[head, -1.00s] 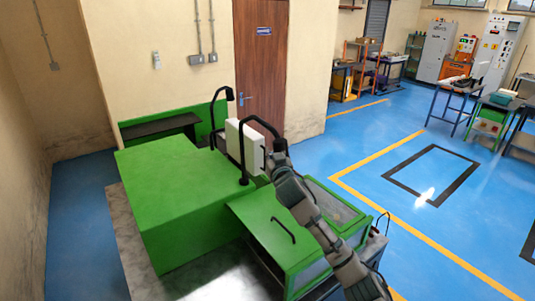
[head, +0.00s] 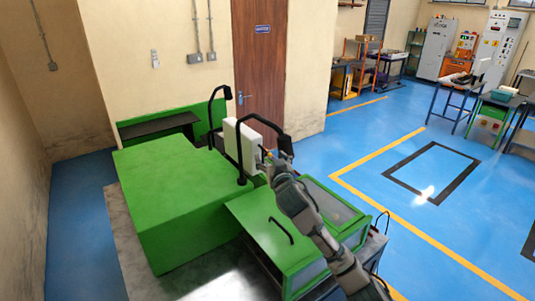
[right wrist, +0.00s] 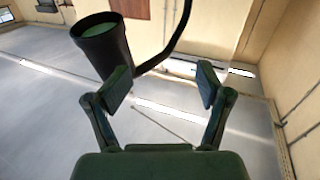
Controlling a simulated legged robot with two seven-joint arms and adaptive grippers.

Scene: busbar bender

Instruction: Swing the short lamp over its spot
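Two black gooseneck lamps rise beside the green machine (head: 165,190). The front lamp (head: 241,130) curves over to the right, and its head (head: 286,146) hangs by my right gripper (head: 271,160). The rear lamp (head: 213,105) stands behind the white box (head: 245,148). I cannot tell for certain which lamp is the short one. In the right wrist view, the black lamp head (right wrist: 98,40) tilts at upper left, close to the left finger. Its curved tube (right wrist: 178,35) crosses beyond the fingertips. The right gripper (right wrist: 163,86) is open, with nothing between its fingers. My left gripper is out of view.
A clear-sided green cover (head: 275,235) with a black handle is below my right arm. The wooden door (head: 259,60) and wall are behind. The blue floor to the right is clear, with work tables (head: 455,88) and cabinets farther back.

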